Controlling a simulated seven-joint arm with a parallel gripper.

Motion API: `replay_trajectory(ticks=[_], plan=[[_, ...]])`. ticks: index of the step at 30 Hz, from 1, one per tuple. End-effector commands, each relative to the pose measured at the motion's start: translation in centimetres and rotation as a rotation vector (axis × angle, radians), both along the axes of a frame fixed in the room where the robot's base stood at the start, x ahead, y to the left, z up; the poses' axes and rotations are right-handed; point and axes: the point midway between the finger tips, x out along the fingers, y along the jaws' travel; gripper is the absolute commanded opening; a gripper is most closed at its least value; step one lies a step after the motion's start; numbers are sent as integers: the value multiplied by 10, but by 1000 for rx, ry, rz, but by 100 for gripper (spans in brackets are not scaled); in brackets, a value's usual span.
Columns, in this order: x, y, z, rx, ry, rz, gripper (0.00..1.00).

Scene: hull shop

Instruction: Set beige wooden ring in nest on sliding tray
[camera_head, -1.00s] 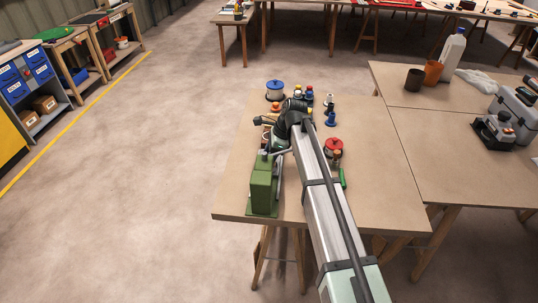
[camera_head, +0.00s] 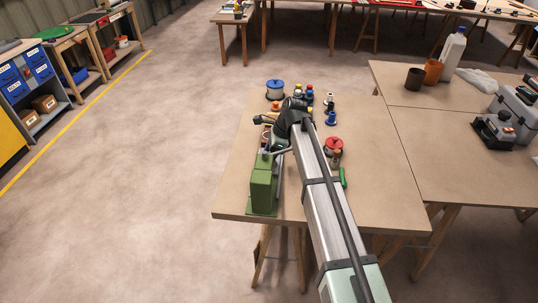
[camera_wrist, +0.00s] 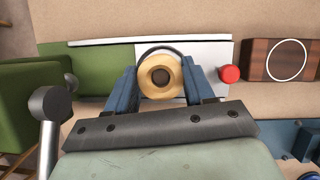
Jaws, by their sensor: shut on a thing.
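A dark curved rim (camera_wrist: 170,47), perhaps the nest, shows just beyond the ring. The ring hides the rest of it, and I cannot tell whether the ring touches the plate. In the head view my arm hides the ring and fingers.
A green machine (camera_head: 262,187) with a grey ball-ended lever (camera_wrist: 50,103) stands close left of my gripper. A brown wooden block with a white circle (camera_wrist: 275,62) lies right of the red knob. Several spools stand behind, including a blue one (camera_head: 276,84) and a red one (camera_head: 333,144).

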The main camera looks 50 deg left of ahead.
Motion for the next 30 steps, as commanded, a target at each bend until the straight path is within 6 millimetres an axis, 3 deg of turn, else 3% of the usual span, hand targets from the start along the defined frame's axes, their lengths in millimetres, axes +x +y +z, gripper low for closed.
replay_trajectory(ticks=[24, 25, 27, 30], plan=[[0, 0, -12, 1, -1, 0, 22], [0, 0, -12, 1, -1, 0, 56], [0, 0, -12, 1, -1, 0, 62], [0, 0, -12, 1, -1, 0, 63]])
